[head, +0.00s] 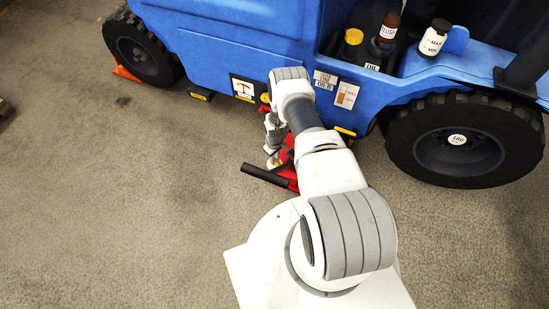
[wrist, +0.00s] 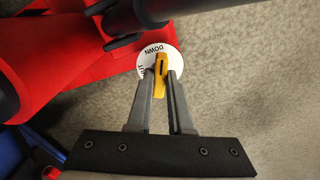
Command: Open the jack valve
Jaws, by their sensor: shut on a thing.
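The jack valve is a yellow lever (wrist: 160,84) over a round white dial plate (wrist: 153,51). The word DOWN reads on the dial, and another word at its left edge is partly hidden. My gripper (wrist: 166,76) is shut on the lever, with one finger on each side of it. The red jack (wrist: 50,60) fills the upper left of the wrist view. In the head view the red jack (head: 287,172) is low beside the blue vehicle, partly hidden by my arm. My gripper (head: 271,160) is beside it there, and the valve is hidden.
The blue vehicle (head: 222,55) stands behind the jack, with a large black wheel (head: 430,145) at right. A black bar (head: 262,175) sticks out left from the jack. Bottles, including a yellow-capped one (head: 351,45), stand on the vehicle. The carpet (head: 110,210) at left is clear.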

